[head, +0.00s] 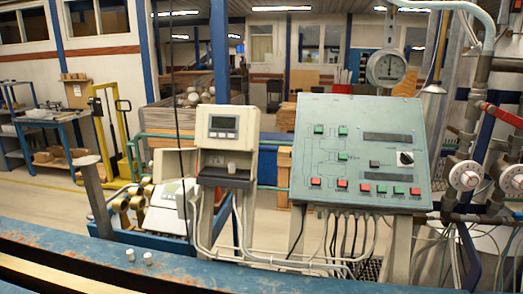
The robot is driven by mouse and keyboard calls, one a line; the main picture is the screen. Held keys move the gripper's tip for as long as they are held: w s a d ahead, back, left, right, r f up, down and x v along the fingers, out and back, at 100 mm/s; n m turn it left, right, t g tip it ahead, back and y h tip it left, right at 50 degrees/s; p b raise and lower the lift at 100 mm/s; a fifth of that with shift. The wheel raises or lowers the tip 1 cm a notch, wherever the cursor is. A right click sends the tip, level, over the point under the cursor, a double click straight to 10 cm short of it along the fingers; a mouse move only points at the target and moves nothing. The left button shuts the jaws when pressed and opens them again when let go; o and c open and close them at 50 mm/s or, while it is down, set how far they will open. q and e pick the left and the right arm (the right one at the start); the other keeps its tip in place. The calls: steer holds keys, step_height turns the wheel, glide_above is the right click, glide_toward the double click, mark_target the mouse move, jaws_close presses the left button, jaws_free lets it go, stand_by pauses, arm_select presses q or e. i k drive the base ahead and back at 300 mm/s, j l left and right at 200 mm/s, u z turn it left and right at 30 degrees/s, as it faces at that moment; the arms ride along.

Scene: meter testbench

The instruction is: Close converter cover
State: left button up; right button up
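A beige converter box (221,133) with a small grey display stands on a post left of the middle in the head view. A small white round part (231,168) shows on its lower front, above a dark strip. A pale panel (171,163) juts out at the box's lower left; it may be the cover standing open, but I cannot tell for sure. A whitish unit (169,209) with a small display sits tilted below it. Neither of my grippers is in view.
A green control panel (358,150) with coloured buttons stands to the right, cables hanging below. Pipes with round dials (464,176) and a red lever (503,115) are at far right. A blue beam (215,275) crosses the front, with two small white caps (148,258) on it.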

mark_target(166, 166)
steer(key=j+z, duration=0.2)
steer(key=j, duration=0.6)
steer(key=i+j+z, duration=0.1)
steer(key=j+z, duration=0.15)
steer(key=j, duration=0.55)
steer(key=k+j+z, duration=0.2)
steer(key=j, duration=0.6)
steer(key=j+z, duration=0.2)
steer(key=j, duration=0.6)
